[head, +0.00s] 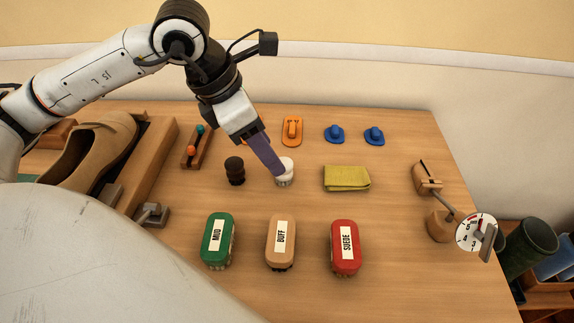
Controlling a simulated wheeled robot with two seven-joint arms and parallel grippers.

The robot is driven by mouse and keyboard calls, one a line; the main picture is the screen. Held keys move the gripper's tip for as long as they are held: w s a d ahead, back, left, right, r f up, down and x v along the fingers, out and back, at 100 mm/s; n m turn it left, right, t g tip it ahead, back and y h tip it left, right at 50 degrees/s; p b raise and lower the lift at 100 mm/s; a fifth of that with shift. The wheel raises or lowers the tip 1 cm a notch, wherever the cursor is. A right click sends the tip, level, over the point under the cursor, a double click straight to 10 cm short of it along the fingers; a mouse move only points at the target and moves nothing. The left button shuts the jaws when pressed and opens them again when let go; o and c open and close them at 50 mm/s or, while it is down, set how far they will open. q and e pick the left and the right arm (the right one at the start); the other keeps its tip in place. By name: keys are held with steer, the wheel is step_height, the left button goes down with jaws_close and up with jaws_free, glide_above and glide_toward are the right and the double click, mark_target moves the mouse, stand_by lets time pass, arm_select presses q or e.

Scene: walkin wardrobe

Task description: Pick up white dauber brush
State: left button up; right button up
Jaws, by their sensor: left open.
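The white dauber brush (286,177) stands upright on the wooden table, with its pale bristles down. My left gripper (277,172) reaches down from above, its purple finger next to the brush's left side and partly covering it. The gripper is open; its other finger is hidden behind the nearer one. I cannot tell whether the finger touches the brush. A dark brown dauber brush (235,171) stands just to the left of it. My right gripper is not in the view.
Green (216,236), tan (281,238) and red (345,244) labelled brushes sit in front. A folded yellow cloth (346,179) lies to the right. Orange (292,131) and blue (334,134) pieces lie behind. A shoe (95,150) and a wooden rack (197,148) are at left.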

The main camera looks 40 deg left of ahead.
mark_target(283, 162)
arm_select(q)
steer(key=shift+w+d+x, duration=0.15)
steer(key=shift+w+x, duration=0.05)
steer(key=shift+x, duration=1.3)
steer(key=shift+w+d+x, duration=0.15)
steer(key=shift+x, duration=1.4)
steer(key=shift+r, duration=0.25)
steer(key=c, duration=1.1)
step_height(283, 162, up, 10)
steer(key=shift+p, duration=0.7)
steer(key=o, duration=0.3)
steer(key=c, duration=0.5)
